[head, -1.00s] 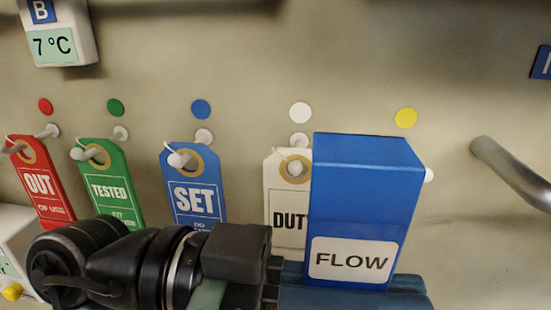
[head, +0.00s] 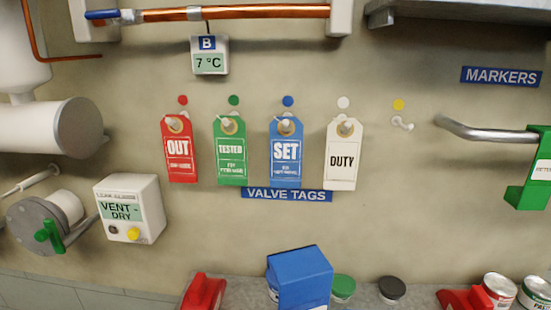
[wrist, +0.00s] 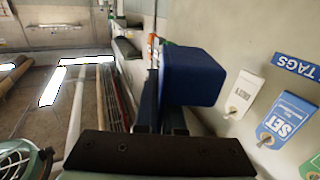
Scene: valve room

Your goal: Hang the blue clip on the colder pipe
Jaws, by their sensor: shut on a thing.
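The blue clip is a blue block in my gripper (wrist: 160,108), which is shut on it in the wrist view (wrist: 190,76). A blue block, which looks like this clip (head: 300,278), shows at the bottom of the head view, cut by the edge. My gripper does not show in the head view. A copper pipe (head: 235,14) with a blue end runs along the top of the head view. Its display B (head: 209,58) reads 7 °C. No other pipe's reading is in view. The clip looks well below and apart from this pipe.
Red, green, blue and white tags (head: 285,150) hang on wall pegs; the peg under the yellow dot (head: 402,123) is bare. A green block (head: 538,165) hangs on a grey rail (head: 478,131) at right. A shelf (head: 385,303) with jars and red items lies below.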

